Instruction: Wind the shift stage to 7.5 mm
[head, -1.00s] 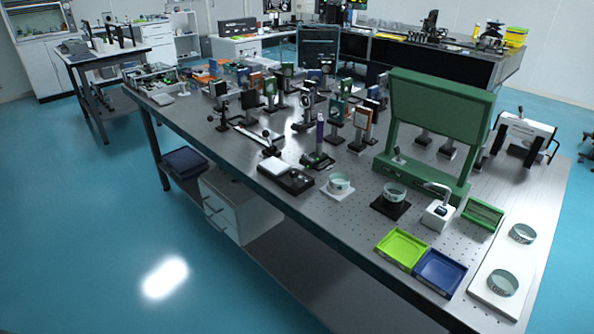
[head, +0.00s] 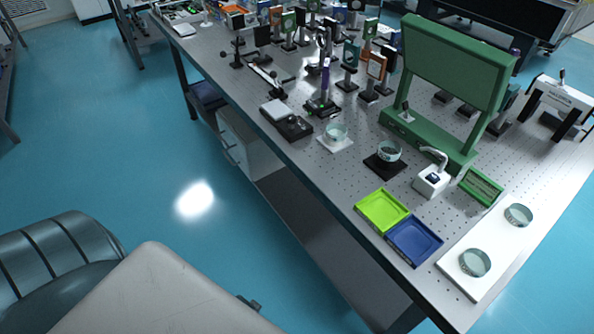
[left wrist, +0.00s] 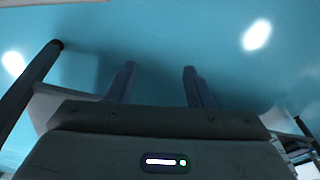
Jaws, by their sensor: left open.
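I cannot tell for sure which mount on the optical table (head: 345,215) is the shift stage. A dark stage with a purple upright part (head: 325,78) stands near the front edge. Left of it lies a long rail with dark knobs (head: 268,80). Any scale or reading is too small to make out. My left gripper (left wrist: 157,72) is open and empty in the left wrist view, its two fingers apart over blue floor, away from the mounts. My right gripper is not in view.
A black base with a white block (head: 287,117), glass dishes, a green tray (head: 382,211) and a blue tray (head: 414,241) line the front edge. A tall green frame (head: 452,68) stands behind.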

